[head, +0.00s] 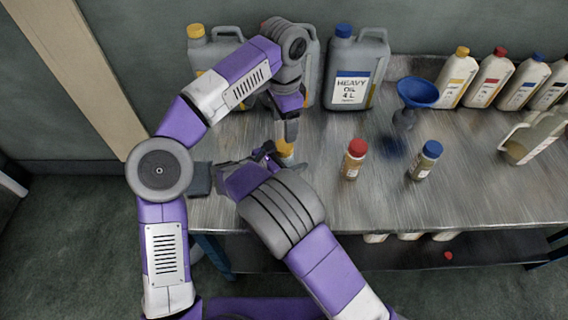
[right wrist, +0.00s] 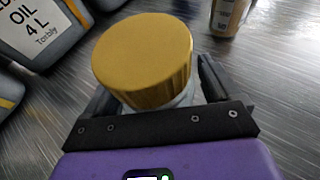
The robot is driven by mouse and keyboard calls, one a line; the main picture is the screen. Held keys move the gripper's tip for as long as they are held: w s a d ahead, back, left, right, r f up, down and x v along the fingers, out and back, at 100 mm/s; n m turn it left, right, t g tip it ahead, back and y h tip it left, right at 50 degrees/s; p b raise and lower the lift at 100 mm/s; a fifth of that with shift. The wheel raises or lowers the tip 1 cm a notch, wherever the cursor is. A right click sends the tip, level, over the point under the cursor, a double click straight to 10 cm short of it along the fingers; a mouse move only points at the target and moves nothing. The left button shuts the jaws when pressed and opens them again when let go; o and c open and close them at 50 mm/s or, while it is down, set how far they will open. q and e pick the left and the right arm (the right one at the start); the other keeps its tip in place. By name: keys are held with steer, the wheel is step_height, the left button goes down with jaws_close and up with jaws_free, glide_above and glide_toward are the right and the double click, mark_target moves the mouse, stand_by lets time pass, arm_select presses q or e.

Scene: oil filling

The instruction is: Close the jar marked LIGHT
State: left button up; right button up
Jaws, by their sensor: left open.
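A small jar with a yellow cap (head: 285,149) stands at the left part of the metal table, partly hidden by my grippers. In the right wrist view its ribbed yellow cap (right wrist: 145,55) sits over a pale jar body, mostly hidden under the cap. No marking on this jar is readable. My right gripper (head: 268,156) is low beside it; its fingers (right wrist: 158,92) lie on both sides of the jar body, below the cap, and look shut on it. My left gripper (head: 288,138) points down just above the cap, open; its fingertips are hard to make out.
A red-capped jar (head: 354,159) and a blue-capped jar (head: 427,160) stand to the right. Large grey canisters (head: 352,72), one reading HEAVY OIL, line the back. A blue funnel (head: 418,92), several white bottles (head: 490,78) and a clear jug (head: 535,138) are at the right.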

jaws_close()
arm_select(q)
steer(key=n, duration=0.4)
steer(key=d+n, duration=0.1)
steer(key=shift+s+f+n, duration=0.1)
steer(key=shift+f+n, duration=0.15)
steer(key=shift+n, duration=0.15)
steer(key=n, duration=0.3)
steer(key=shift+d+n, duration=0.2)
steer(key=shift+n, duration=0.2)
steer(key=n, duration=0.4)
steer(key=shift+d+f, duration=0.1)
steer(key=shift+d, duration=0.05)
steer(key=n, duration=0.6)
steer(key=shift+d, duration=0.15)
steer(key=n, duration=1)
steer(key=shift+a, duration=0.35)
steer(key=n, duration=0.6)
steer(key=shift+a+r, duration=0.2)
steer(key=shift+a, duration=0.15)
steer(key=n, duration=0.5)
steer(key=shift+a+r, duration=0.15)
steer(key=shift+a, duration=0.15)
